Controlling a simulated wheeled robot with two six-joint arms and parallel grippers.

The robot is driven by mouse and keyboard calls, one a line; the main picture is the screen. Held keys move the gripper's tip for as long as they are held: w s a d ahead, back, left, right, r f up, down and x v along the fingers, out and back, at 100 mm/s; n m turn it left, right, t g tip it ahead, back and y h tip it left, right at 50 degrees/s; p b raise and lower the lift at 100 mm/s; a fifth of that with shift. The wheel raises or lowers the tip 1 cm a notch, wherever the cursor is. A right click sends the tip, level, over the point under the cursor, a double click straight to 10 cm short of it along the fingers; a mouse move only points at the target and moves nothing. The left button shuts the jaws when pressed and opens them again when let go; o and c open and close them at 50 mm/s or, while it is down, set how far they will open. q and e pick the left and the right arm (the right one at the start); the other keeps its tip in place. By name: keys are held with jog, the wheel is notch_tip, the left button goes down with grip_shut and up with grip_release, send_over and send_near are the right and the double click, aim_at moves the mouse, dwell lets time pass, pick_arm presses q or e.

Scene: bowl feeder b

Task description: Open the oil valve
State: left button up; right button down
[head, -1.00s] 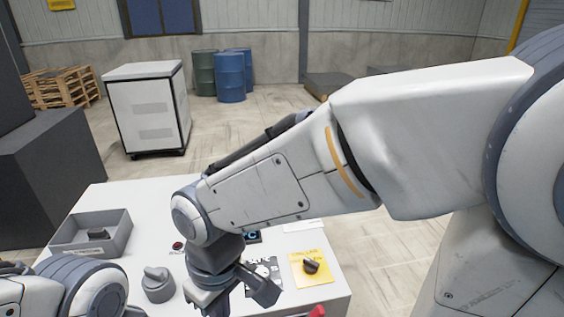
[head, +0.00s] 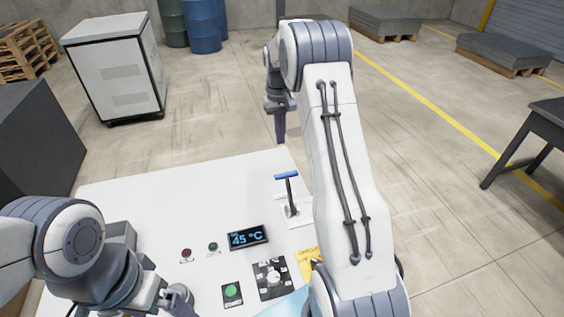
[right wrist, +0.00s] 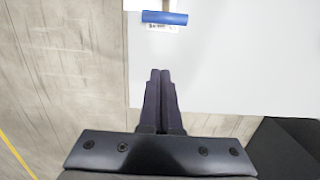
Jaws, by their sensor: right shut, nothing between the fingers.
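A lever with a blue crossbar handle (head: 287,176) stands on a white plate near the back right edge of the white panel table (head: 190,205). Its stem looks nearly upright; I cannot read its label. The blue handle shows from above in the right wrist view (right wrist: 165,17). My right gripper (head: 280,138) is shut and empty, pointing down behind the lever and apart from it. Its closed fingers show in the right wrist view (right wrist: 161,72). My left gripper (head: 165,296) is low at the left, by a grey knob (head: 180,292); its jaw opening is unclear.
A display reading 45 °C (head: 247,238), red button (head: 187,254), green button (head: 231,291) and black dial plate (head: 272,279) are on the panel. A yellow plate (head: 307,262) is partly behind my right arm. The panel's back left is clear.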

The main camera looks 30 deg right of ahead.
jog(key=s+a+f+p, duration=0.1)
jog(key=s+f+p, duration=0.3)
jog(key=f+p, duration=0.2)
notch_tip(320, 180, down, 2)
jog(key=shift+s+a+f, duration=0.15)
jog(key=shift+s, duration=0.05)
dwell(0.3)
